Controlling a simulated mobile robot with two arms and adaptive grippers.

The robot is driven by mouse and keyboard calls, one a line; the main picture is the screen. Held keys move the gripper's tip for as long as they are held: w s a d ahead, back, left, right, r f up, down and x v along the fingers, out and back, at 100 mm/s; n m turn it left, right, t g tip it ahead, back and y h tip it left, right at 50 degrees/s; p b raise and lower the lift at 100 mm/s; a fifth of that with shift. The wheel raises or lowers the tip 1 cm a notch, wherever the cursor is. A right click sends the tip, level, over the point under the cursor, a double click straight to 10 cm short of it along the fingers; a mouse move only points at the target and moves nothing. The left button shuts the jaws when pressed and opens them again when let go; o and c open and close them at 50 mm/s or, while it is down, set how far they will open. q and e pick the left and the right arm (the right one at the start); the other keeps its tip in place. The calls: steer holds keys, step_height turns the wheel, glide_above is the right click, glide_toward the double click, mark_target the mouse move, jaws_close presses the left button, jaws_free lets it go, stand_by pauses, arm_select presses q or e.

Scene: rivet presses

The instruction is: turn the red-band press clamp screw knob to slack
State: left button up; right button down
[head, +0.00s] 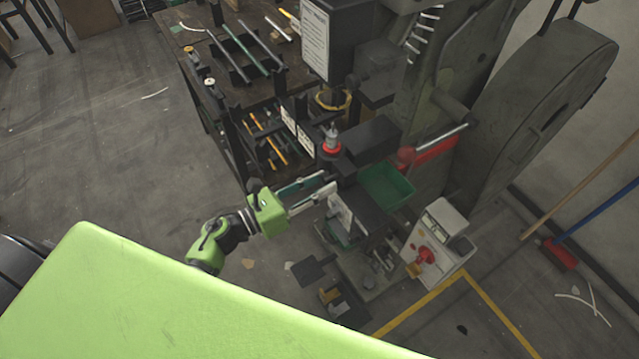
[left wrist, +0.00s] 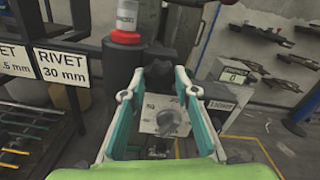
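The red-band press shows a red band (head: 331,149) around its upright cylinder in the head view; the band also shows at the top of the left wrist view (left wrist: 126,37). A dark knob-like part (left wrist: 159,75) sits on the press below and right of the band, most likely the clamp screw knob. My left gripper (head: 331,184) reaches in from the left at the press; in the left wrist view its fingers (left wrist: 160,80) stand apart on either side of the dark part. Contact cannot be told. Which way the knob is turned cannot be read. My right gripper is not in view.
A rack with rods (head: 250,55) stands left of the press. A green bin (head: 386,186) is right of my gripper. A white control box with a red button (head: 427,256) stands at lower right. Rivet signs (left wrist: 61,66) hang close left. Open floor lies farther left.

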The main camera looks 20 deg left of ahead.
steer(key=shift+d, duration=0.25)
